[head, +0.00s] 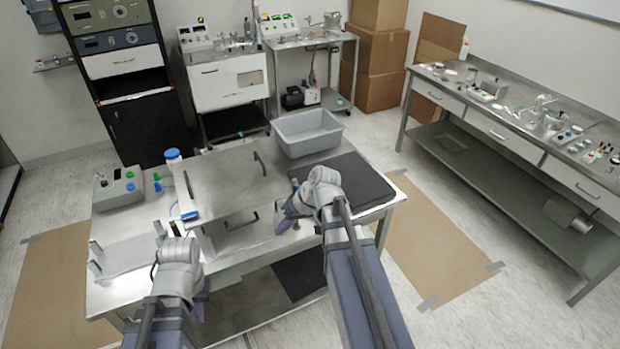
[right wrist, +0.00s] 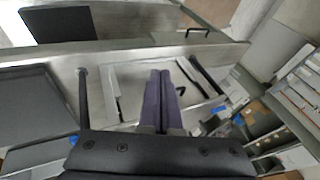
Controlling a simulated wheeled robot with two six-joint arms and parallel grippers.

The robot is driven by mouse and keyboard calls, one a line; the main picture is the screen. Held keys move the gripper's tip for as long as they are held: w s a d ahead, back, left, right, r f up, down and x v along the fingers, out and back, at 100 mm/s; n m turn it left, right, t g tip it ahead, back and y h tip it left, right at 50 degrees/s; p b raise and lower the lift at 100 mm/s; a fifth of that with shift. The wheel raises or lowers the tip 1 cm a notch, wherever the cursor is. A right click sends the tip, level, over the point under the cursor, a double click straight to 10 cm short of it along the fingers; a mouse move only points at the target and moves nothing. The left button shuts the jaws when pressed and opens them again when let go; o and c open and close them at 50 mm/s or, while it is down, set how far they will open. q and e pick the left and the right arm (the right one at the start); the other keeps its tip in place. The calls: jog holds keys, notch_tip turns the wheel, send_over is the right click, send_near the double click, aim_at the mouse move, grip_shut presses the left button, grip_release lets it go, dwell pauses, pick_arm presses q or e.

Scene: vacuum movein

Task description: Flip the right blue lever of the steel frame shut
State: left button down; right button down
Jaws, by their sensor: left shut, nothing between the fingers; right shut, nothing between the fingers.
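The steel frame (head: 225,185) stands on the steel table, with a flat plate on top and black handles. A blue lever (head: 190,215) shows at its left front corner. The right blue lever is not clearly visible; my right arm covers much of the frame's right front corner. My right gripper (head: 283,226) is shut and empty, just in front of that corner. Its closed purple fingers (right wrist: 160,90) also show in the right wrist view, over the steel surfaces; contact cannot be told. My left gripper (head: 198,308) is shut and empty, low near the table's front edge, mostly hidden behind its wrist.
A grey bin (head: 308,134) and a dark mat (head: 355,182) lie right of the frame. A grey-green control box (head: 120,190) with coloured buttons and a blue-capped bottle (head: 173,160) stand to the left. A long side bench (head: 510,140) is at the right, with floor between.

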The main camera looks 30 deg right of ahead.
jog(key=w+d+r+m+t+p, duration=0.1)
jog(key=d+r, duration=0.4)
jog(key=d, duration=0.5)
jog(key=w+d+r+m+t+p, duration=0.2)
jog(key=d+r+t, duration=0.3)
jog(key=d, duration=0.5)
jog(key=shift+w+r+p, duration=0.15)
jog(key=shift+r+p, duration=0.4)
jog(key=shift+p, duration=0.05)
jog(key=s+a+f+b+x, duration=0.1)
jog(key=s+b+x, duration=0.1)
jog(key=b+x, duration=0.7)
jog(key=shift+x, duration=2.15)
jog(key=shift+s+a+f+m, duration=0.1)
jog(key=shift+s+a+m, duration=0.15)
jog(key=shift+m, duration=0.05)
jog(key=shift+a, duration=0.2)
